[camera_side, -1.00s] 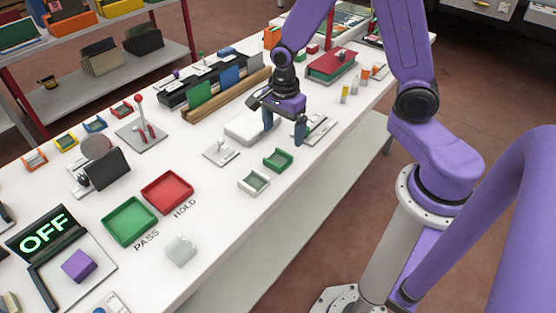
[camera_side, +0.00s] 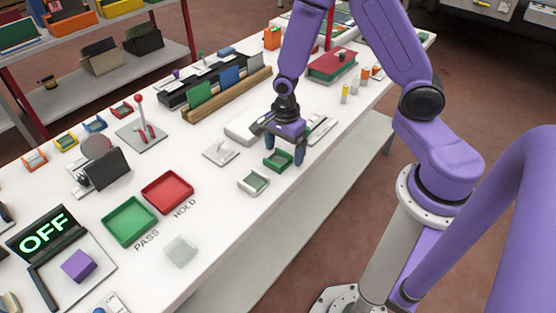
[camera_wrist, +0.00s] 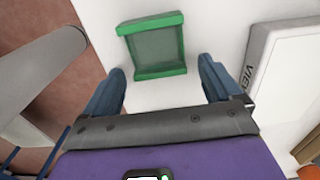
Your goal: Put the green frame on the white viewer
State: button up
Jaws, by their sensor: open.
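The green frame (camera_side: 277,160) lies on the white table, near its front edge. In the wrist view the green frame (camera_wrist: 153,70) has two thick green bars with a grey-green panel between them. The white viewer (camera_side: 241,128) is a low white box behind and left of the frame. In the wrist view the white viewer (camera_wrist: 288,62) is on the right, with part of its lettering showing. My gripper (camera_side: 286,152) is open and empty above the green frame, partly covering it in the side view. In the wrist view the frame is just beyond the fingertips (camera_wrist: 160,72).
A white frame (camera_side: 254,181) lies just left of the green one. A small lever plate (camera_side: 221,152) is beside the viewer. The green tray (camera_side: 130,222) and red tray (camera_side: 167,192) are farther left. A rack (camera_side: 215,85) stands behind.

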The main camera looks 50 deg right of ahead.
jog(key=c, duration=1.2)
jog(key=shift+c, duration=0.2)
jog(key=shift+r, duration=0.1)
